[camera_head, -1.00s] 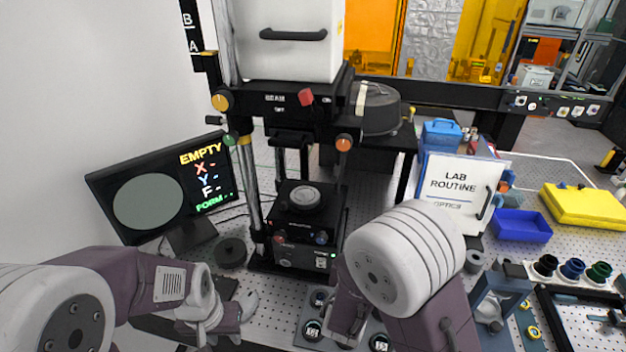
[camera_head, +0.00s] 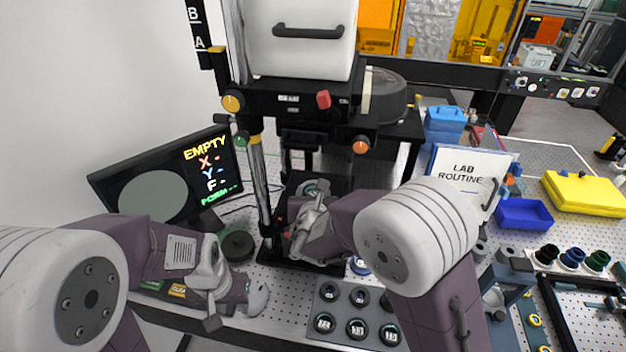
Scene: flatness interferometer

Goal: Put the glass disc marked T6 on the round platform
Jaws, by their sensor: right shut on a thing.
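The round platform (camera_head: 312,187) is a pale disc on top of the black instrument base under the column. It is partly hidden by my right arm. My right gripper (camera_head: 298,238) is in front of the platform, low against the instrument. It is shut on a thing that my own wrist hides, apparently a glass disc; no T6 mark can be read. My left gripper (camera_head: 238,292) is low at the left near the table's front edge, and its jaws are too unclear to judge. A grey tray (camera_head: 340,309) with several dark-ringed round places stands in front of the instrument.
The monitor (camera_head: 165,185) at the left reads EMPTY. The instrument's column and knobs (camera_head: 361,146) rise close to my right arm. A dark round puck (camera_head: 237,246) stands left of the base. A blue bin (camera_head: 523,212) and yellow case (camera_head: 585,193) are at the right.

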